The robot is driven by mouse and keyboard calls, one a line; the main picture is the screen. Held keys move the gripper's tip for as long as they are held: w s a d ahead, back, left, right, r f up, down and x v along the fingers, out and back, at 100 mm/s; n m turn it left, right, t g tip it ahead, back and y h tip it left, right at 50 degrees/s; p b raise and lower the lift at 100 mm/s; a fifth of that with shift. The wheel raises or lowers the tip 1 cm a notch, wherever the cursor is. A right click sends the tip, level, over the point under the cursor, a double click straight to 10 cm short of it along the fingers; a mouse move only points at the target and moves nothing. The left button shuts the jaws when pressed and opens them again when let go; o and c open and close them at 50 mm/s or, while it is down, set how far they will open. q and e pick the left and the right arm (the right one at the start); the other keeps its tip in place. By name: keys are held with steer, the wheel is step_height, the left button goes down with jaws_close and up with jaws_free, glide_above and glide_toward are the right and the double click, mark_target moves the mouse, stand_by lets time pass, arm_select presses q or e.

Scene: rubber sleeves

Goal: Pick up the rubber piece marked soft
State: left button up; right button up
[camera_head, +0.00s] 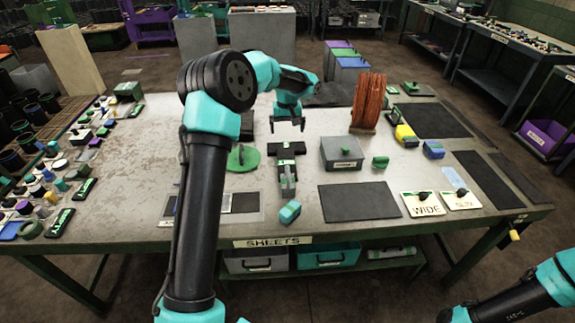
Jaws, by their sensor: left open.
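I cannot read the word soft on any piece, so I cannot tell which piece is the rubber one marked soft. My left gripper (288,126) is open, pointing down above the middle of the table, just behind a black and grey T-shaped item (287,165). Nothing shows between its fingers. A teal block (290,211) lies near the front edge, and a small green piece (380,161) lies right of a grey labelled box (342,153). A flat green disc (243,158) lies left of the T-shaped item. My right arm shows at the lower right; its gripper is out of view.
An orange-brown coil (368,102) stands upright at the back. Many small items crowd the table's left end. A dark mat (358,201) and cards reading WIDE (423,209) and SLIM (460,203) lie at the front right. A SHEETS label (273,241) marks the front edge.

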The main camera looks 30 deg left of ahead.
arm_select(q)
glide_above(286, 161)
steer(key=f, duration=1)
steer(key=shift+d+f, duration=0.25)
steer(key=shift+f, duration=0.15)
steer(key=shift+f, duration=0.1)
steer(key=shift+a+f, duration=0.1)
steer(key=shift+f, duration=2.4)
steer(key=shift+c, duration=0.4)
steer(key=c, duration=0.9)
